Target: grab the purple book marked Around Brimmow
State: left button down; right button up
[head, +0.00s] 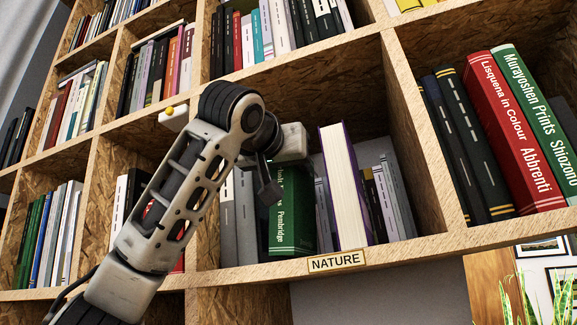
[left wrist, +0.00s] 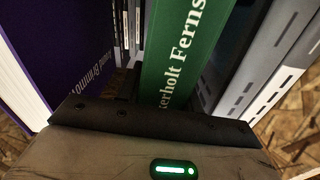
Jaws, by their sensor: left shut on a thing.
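The purple book (head: 344,188) stands in the NATURE compartment in the head view, its white page edge facing out and a thin purple cover edge showing. In the left wrist view the purple book (left wrist: 75,45) is at the left, its lettering partly readable as "Brimmow". A green book (head: 291,212) stands to its left in the head view; the wrist view shows this green book (left wrist: 185,50), lettered "Ferns", in front of the palm. My left gripper (head: 273,180) is at the green book's upper part and appears shut on it, apart from the purple book. The far finger is hidden. My right gripper is not in view.
Grey books (head: 243,215) stand left of the green book, and several thin grey books (head: 393,200) right of the purple one. The shelf edge carries a NATURE label (head: 336,262). A wooden divider (head: 425,140) bounds the compartment at right.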

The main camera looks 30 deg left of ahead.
pick_arm(q)
jog(key=shift+f+b, duration=0.35)
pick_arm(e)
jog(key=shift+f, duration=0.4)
pick_arm(q)
jog(key=shift+f, duration=0.1)
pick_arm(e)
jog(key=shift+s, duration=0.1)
pick_arm(q)
jog(key=c, duration=0.9)
grip_release()
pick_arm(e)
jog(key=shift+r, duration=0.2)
pick_arm(q)
jog(key=b+v, duration=0.1)
jog(key=v, duration=0.3)
jog(key=b+v, duration=0.1)
jog(key=v, duration=0.3)
jog(key=r+b+v, duration=0.1)
jog(key=v, duration=0.3)
jog(key=shift+d, duration=0.1)
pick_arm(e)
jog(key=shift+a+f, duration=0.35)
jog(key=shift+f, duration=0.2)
